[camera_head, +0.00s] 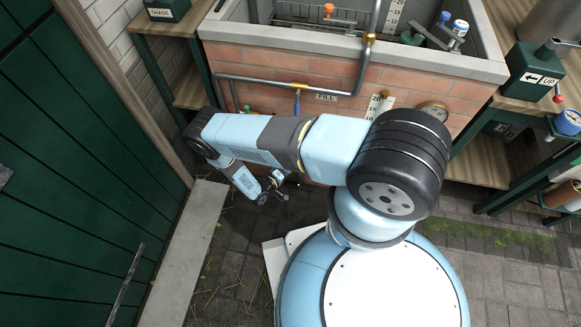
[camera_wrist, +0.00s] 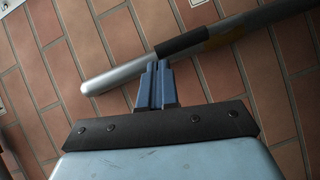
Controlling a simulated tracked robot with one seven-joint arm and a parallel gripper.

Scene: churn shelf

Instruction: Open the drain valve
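My gripper (camera_head: 279,185) is low in front of the brick trough, at the end of my light-blue arm. In the wrist view, its blue fingers (camera_wrist: 157,68) are close together with nothing visible between them. Just beyond their tips, a silver bar (camera_wrist: 250,22) with a black sleeve (camera_wrist: 183,44) runs diagonally in front of the brick wall. The tips overlap its lower edge in the picture; I cannot tell whether they touch it. I cannot tell whether this bar is the drain valve's handle. No valve marked as drain is readable, and my arm hides part of the trough front.
A wooden bench (camera_head: 485,160) stands right. Paving at lower left is open.

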